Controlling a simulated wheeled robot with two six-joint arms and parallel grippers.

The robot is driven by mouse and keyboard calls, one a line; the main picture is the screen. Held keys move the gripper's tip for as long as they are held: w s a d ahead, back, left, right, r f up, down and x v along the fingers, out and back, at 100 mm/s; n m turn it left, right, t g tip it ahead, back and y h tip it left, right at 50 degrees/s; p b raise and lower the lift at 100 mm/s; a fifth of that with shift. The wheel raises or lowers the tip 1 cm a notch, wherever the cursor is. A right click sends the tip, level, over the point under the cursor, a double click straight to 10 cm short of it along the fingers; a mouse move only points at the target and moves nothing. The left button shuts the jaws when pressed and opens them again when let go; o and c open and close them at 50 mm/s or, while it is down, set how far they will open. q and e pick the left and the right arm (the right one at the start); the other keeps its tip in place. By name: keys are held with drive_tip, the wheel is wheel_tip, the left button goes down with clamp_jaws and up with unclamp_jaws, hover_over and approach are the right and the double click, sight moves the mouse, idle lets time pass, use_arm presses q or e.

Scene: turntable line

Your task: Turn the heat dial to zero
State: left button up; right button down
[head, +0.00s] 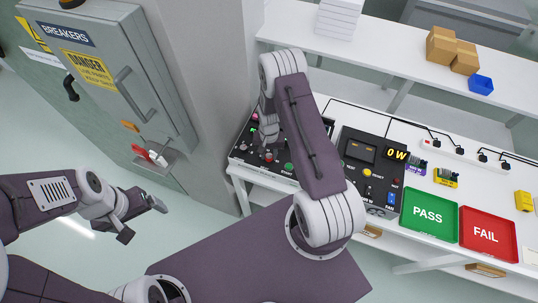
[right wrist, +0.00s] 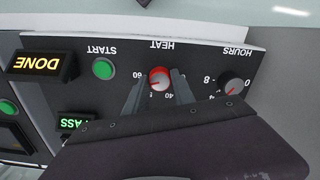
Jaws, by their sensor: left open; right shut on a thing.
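The heat dial (right wrist: 159,78) is a round red knob with a pale rim, under the upside-down word HEAT in the right wrist view. Marks 60 and 40 show beside it; its exact setting is hard to read. My right gripper (right wrist: 158,80) is shut on the dial, one finger on each side. In the head view the dial (head: 268,156) sits on the black control panel (head: 240,152), with my right arm reaching over it. My left gripper (head: 140,220) is open and empty, away from the panel, over the floor.
A green START button (right wrist: 103,68) and an HOURS dial (right wrist: 232,87) flank the heat dial. A lit DONE display (right wrist: 42,65) stands beyond START. Green PASS (head: 430,216) and red FAIL (head: 487,236) trays lie right on the bench. A grey breaker cabinet (head: 150,120) stands left.

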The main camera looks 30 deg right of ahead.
drive_tip(key=n+b, duration=0.1)
drive_tip(key=n, duration=0.2)
drive_tip(key=shift+n, duration=0.3)
drive_tip(key=n+b, duration=0.1)
drive_tip(key=n, duration=0.3)
drive_tip(key=shift+w+n+b, duration=0.1)
drive_tip(key=shift+n+b, duration=0.2)
drive_tip(key=n+b, duration=0.1)
drive_tip(key=n, duration=0.3)
drive_tip(key=shift+n, duration=0.3)
drive_tip(key=n, duration=0.3)
drive_tip(key=shift+r+n+b, duration=0.1)
drive_tip(key=shift+n+b, duration=0.2)
drive_tip(key=n, duration=0.4)
drive_tip(key=shift+b, duration=0.35)
drive_tip(key=n, duration=0.8)
drive_tip(key=shift+b, duration=0.4)
drive_tip(key=shift+r+n, duration=0.1)
drive_tip(key=shift+n, duration=1.8)
